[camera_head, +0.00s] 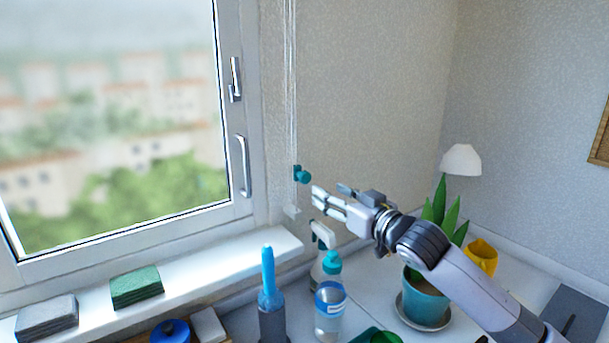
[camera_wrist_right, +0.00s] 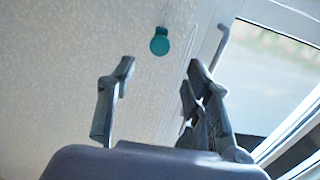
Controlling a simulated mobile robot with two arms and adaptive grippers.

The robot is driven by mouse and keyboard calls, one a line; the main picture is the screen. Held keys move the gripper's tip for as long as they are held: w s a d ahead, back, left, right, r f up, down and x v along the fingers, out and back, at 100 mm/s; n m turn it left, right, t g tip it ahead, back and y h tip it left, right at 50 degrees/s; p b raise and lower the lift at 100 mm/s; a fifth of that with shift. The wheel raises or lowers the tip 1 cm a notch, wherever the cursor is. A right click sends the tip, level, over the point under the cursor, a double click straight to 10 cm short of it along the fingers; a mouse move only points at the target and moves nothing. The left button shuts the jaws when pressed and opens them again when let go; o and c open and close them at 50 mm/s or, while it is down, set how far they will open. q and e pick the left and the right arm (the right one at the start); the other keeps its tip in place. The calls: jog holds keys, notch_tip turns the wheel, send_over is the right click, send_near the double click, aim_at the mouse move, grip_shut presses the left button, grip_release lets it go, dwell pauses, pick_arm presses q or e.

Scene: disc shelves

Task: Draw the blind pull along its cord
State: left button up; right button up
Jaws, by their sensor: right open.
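The teal blind pull (camera_head: 302,175) hangs on a pale cord (camera_head: 291,90) beside the window frame in the head view. In the right wrist view the pull (camera_wrist_right: 159,42) shows beyond the fingers, between them and towards the top. My right gripper (camera_head: 315,200) is open and empty, just right of and slightly below the pull, apart from it. Its spread fingers (camera_wrist_right: 158,85) also show in the right wrist view. My left gripper is not in view.
The window (camera_head: 240,150) with its handles stands left of the cord. Below are a spray bottle (camera_head: 322,255), a blue-capped bottle (camera_head: 330,305), a blue brush (camera_head: 268,280) and a potted plant (camera_head: 425,300). Sponges lie on the sill (camera_head: 220,262). Wall space around the pull is clear.

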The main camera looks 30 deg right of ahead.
aim_at(307, 179)
jog(key=w, duration=0.3)
jog(key=w+p, duration=0.1)
jog(key=w, duration=0.1)
jog(key=shift+a+r, duration=0.2)
jog(key=shift+a, duration=0.15)
jog(key=w, duration=0.4)
jog(key=shift+w+a+f+p, duration=0.1)
jog(key=shift+w+a+p, duration=0.05)
jog(key=shift+a+p, duration=0.2)
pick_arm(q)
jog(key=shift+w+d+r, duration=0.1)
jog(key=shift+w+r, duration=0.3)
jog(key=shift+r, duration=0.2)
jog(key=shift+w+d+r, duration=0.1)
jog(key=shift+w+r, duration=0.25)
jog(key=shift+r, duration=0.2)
pick_arm(e)
jog(key=shift+w+f, duration=0.1)
jog(key=shift+w, duration=0.6)
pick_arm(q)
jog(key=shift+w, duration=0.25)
pick_arm(e)
grip_shut()
